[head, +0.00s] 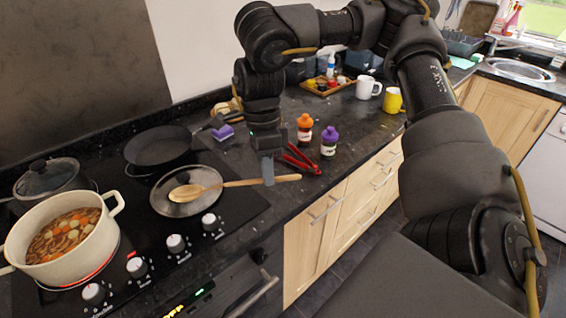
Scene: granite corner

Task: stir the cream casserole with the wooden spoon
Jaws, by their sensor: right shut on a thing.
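The cream casserole (93,245) stands uncovered on the glowing front left burner, with stew with carrot pieces inside. The wooden spoon (215,187) is level, its bowl end to the left above a glass lid (186,207) and its handle to the right. My right gripper (267,172) points down and is shut on the spoon's handle, to the right of the hob. The spoon is well to the right of the casserole. I cannot tell whether the spoon touches the lid. My left gripper is not in view.
A dark frying pan (158,147) and a lidded pot (52,178) stand on the back of the hob. Red tongs (303,160), an orange-capped jar (305,127), a purple-capped jar (329,141) and a purple sponge (222,132) are near my right gripper. Mugs stand farther right.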

